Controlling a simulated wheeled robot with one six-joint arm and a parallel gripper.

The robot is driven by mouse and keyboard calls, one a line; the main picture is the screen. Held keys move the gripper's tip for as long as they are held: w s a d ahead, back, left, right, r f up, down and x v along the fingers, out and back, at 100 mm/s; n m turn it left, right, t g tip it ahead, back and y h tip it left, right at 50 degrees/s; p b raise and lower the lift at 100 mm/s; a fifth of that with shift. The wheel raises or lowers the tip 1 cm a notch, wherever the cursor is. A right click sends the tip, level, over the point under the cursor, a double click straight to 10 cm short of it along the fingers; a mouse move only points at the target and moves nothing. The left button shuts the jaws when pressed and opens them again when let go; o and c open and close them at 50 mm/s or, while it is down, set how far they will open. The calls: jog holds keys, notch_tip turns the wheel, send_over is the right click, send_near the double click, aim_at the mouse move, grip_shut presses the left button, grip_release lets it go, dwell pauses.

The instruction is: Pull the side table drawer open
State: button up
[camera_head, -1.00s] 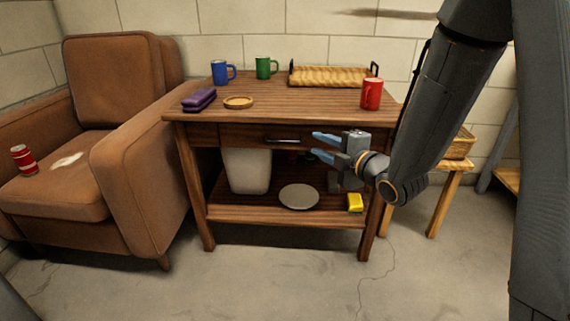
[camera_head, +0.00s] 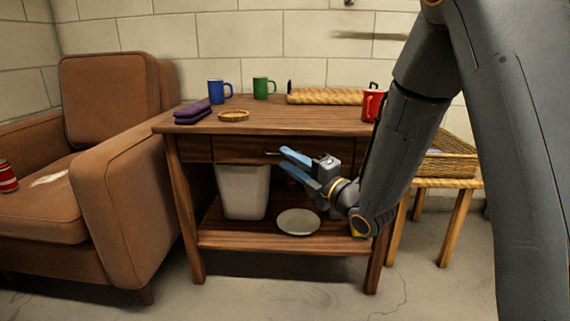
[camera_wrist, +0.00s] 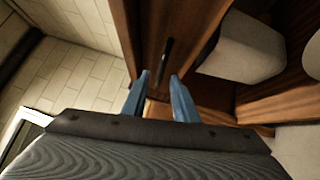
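The wooden side table (camera_head: 185,205) stands in the middle of the head view. Its drawer front (camera_head: 235,150) sits under the tabletop and looks flush with the frame. The dark bar handle (camera_head: 272,153) is partly hidden by my gripper in the head view. My gripper (camera_head: 288,165) is in front of the right part of the drawer, with its blue fingers pointing at the handle. In the wrist view the fingers (camera_wrist: 160,92) are spread with a gap between them, and the handle (camera_wrist: 166,55) lies beyond their tips. I see nothing between the fingers.
On the tabletop are a blue mug (camera_head: 217,92), green mug (camera_head: 262,88), red mug (camera_head: 372,105), purple case (camera_head: 192,112), coaster (camera_head: 234,115) and tray (camera_head: 330,97). A bin (camera_head: 243,190) and plate (camera_head: 298,222) sit on the lower shelf. An armchair (camera_head: 130,200) stands close left.

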jog(key=shift+x, duration=0.85)
jog(key=shift+c, duration=0.4)
grip_shut()
dwell(0.5)
